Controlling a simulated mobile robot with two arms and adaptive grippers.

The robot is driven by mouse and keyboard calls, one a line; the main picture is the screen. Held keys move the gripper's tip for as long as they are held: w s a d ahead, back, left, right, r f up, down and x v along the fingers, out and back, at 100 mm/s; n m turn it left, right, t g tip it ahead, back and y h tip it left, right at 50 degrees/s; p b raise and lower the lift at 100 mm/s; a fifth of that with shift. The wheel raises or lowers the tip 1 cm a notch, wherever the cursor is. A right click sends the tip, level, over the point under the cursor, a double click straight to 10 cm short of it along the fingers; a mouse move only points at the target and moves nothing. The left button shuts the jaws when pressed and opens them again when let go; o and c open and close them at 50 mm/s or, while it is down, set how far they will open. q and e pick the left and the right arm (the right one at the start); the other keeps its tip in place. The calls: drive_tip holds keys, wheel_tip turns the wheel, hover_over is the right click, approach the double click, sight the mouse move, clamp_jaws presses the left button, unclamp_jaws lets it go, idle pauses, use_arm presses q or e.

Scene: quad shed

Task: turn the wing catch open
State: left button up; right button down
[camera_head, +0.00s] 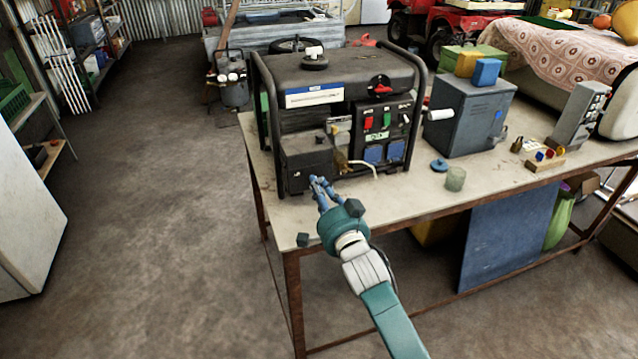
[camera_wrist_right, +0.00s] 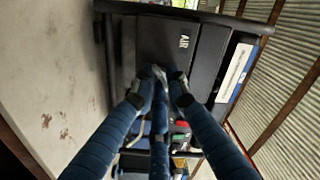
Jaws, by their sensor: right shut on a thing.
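The generator (camera_head: 335,78) stands on the workbench. Its dark air box (camera_head: 304,160) is at the lower left of its front; in the right wrist view the box (camera_wrist_right: 168,40) carries the word AIR. My right gripper (camera_head: 317,182) reaches the lower front of this box. In the right wrist view its blue fingers (camera_wrist_right: 163,82) close together at the edge of the box, on what looks like the wing catch. The fingers mostly hide the catch, so its angle cannot be told. The lid looks closed. My left gripper is not in view.
The generator's tube frame (camera_head: 413,125) runs beside the box. On the bench (camera_head: 400,205) are a grey-blue box (camera_head: 468,118), a blue round cap (camera_head: 439,165) and a small cup (camera_head: 455,179). The bench front near my right arm is mostly bare.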

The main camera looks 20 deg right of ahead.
drive_tip(key=n+p, duration=0.1)
drive_tip(key=n, duration=0.2)
drive_tip(key=n+p, duration=0.1)
drive_tip(key=n, duration=0.3)
drive_tip(key=n+p, duration=0.1)
drive_tip(key=n, duration=0.2)
drive_tip(key=shift+a+r+n, duration=0.1)
drive_tip(key=shift+r+n, duration=0.2)
drive_tip(key=shift+r, duration=0.1)
drive_tip(key=shift+n, duration=0.3)
drive_tip(key=shift+f, duration=0.1)
drive_tip(key=c, duration=1.8)
unclamp_jaws()
drive_tip(key=shift+a, duration=0.15)
drive_tip(key=shift+f, duration=0.1)
drive_tip(key=s, duration=1.2)
drive_tip(key=shift+d, duration=0.2)
